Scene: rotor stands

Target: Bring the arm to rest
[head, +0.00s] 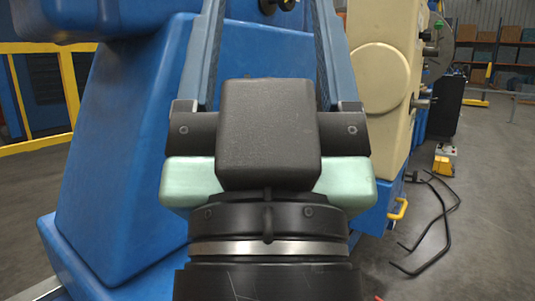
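The fingers stand wide apart and point away, up the picture. Their tips run to or past the top edge. I see nothing held between them in the visible part.
A large blue machine stand (120,160) fills the left and centre behind my gripper. A cream machine part (380,75) stands at the right. Black bent bars (440,225) and a yellow pedal (443,165) lie on the floor. A yellow rail (70,85) is at left.

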